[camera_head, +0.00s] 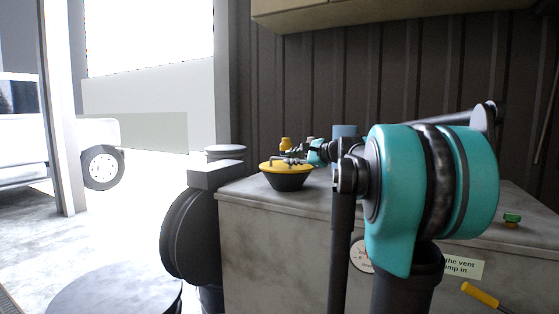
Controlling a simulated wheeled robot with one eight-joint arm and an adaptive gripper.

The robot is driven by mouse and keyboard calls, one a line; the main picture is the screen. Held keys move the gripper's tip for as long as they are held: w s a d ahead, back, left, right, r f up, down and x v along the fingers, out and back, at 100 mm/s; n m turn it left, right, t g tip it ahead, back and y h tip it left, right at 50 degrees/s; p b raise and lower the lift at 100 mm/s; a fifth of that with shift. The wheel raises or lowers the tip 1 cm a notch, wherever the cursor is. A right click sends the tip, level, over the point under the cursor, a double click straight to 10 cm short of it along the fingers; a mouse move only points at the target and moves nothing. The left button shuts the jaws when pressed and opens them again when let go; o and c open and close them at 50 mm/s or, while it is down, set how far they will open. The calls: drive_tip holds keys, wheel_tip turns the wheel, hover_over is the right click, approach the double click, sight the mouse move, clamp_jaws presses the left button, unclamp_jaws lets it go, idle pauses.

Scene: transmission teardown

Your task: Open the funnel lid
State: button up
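The funnel (287,182) is a dark bowl shape with a yellow lid (272,167) on top. It stands near the left front corner of the grey workbench. The lid appears to lie flat on the funnel. My gripper (292,160) is small and dark in this view, at the end of my teal arm. It appears just over or at the lid's top. I cannot tell whether it touches the lid or whether its fingers are open or shut.
The workbench (270,229) fills the middle and right. A yellow item (286,144) and a blue-grey box (345,131) stand behind the funnel. A green-topped item (512,218) sits at the right. Dark round machinery (187,235) is left of the bench. My arm hides much of the benchtop.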

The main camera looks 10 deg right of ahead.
sight(280, 159)
drive_tip(key=shift+x, duration=3.2)
clamp_jaws()
